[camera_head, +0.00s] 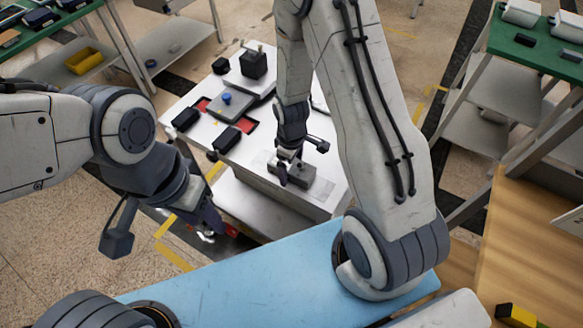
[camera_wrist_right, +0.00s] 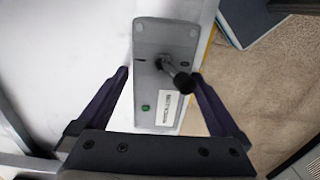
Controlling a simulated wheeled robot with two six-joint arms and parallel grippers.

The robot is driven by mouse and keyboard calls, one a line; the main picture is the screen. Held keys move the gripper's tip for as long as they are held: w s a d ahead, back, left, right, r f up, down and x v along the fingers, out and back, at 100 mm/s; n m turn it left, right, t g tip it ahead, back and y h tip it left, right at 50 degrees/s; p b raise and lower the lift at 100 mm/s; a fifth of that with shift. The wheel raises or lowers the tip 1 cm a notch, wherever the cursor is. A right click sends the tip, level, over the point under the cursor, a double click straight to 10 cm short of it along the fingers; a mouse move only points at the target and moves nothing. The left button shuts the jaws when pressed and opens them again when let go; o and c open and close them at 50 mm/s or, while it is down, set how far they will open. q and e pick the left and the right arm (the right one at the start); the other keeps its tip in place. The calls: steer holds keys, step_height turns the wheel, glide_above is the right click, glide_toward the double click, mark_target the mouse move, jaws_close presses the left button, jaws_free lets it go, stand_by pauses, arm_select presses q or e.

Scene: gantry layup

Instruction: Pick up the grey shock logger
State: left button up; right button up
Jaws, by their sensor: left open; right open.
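The grey shock logger (camera_head: 302,172) appears to be the grey box lying near the front right edge of the white table. In the right wrist view the box (camera_wrist_right: 163,82) shows a green button, a white label and a black knob on a short stem. My right gripper (camera_head: 289,172) is over the box, partly hiding it in the head view. In the wrist view its open fingers (camera_wrist_right: 163,80) stand on either side of the box's lower part, with gaps visible. My left gripper (camera_head: 207,228) is open and empty, off the table's front left.
The white table (camera_head: 245,165) also holds a grey box with a blue knob (camera_head: 227,97) on a red area, and several black blocks (camera_head: 226,140). My blue base deck is in front. Green-topped benches (camera_head: 530,50) stand at both sides.

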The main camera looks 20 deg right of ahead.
steer(key=c, duration=1.5)
